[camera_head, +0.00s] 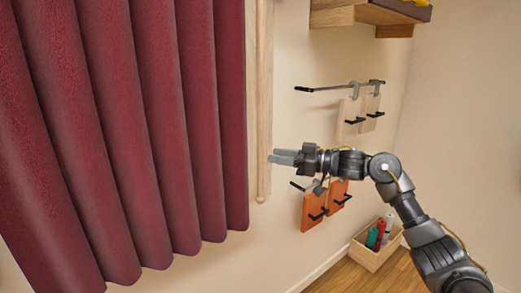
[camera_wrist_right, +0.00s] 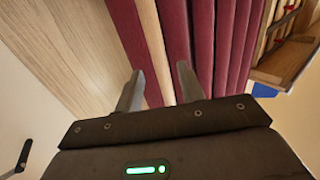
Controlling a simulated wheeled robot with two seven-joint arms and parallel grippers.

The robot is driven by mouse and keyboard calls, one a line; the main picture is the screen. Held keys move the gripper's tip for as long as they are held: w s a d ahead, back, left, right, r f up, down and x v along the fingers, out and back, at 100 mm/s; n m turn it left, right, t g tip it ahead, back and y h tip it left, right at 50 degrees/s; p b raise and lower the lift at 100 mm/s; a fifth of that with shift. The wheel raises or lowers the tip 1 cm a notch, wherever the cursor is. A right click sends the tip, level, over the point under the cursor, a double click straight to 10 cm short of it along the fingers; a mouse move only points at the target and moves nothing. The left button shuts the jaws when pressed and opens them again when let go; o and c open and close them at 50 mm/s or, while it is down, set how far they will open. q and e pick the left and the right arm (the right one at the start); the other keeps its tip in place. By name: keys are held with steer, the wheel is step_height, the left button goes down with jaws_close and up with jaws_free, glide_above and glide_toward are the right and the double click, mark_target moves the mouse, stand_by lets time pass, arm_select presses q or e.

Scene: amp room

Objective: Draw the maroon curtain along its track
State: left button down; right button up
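The maroon curtain (camera_head: 150,130) hangs in deep folds across the left of the head view, its right edge beside a vertical wooden post (camera_head: 264,100). My right gripper (camera_head: 273,157) points left in front of that post, a little right of the curtain's edge. In the right wrist view the fingers (camera_wrist_right: 159,84) are apart, with nothing clearly held between them. The curtain's folds (camera_wrist_right: 205,40) and a pale wooden strip show beyond the fingertips. The curtain's track is out of view. My left gripper is not in view.
A wall rail (camera_head: 335,87) carries pale boards (camera_head: 350,118) on hooks. Orange boards (camera_head: 314,207) hang lower, close to my right forearm. A wooden crate (camera_head: 364,257) with bottles stands on the floor. A wooden shelf (camera_head: 345,15) is above.

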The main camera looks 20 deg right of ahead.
steer(key=p+x, duration=0.1)
steer(key=x, duration=0.5)
steer(key=shift+p, duration=0.35)
steer(key=shift+w, duration=0.1)
steer(key=shift+c, duration=0.2)
steer(key=shift+d, duration=0.1)
jaws_close()
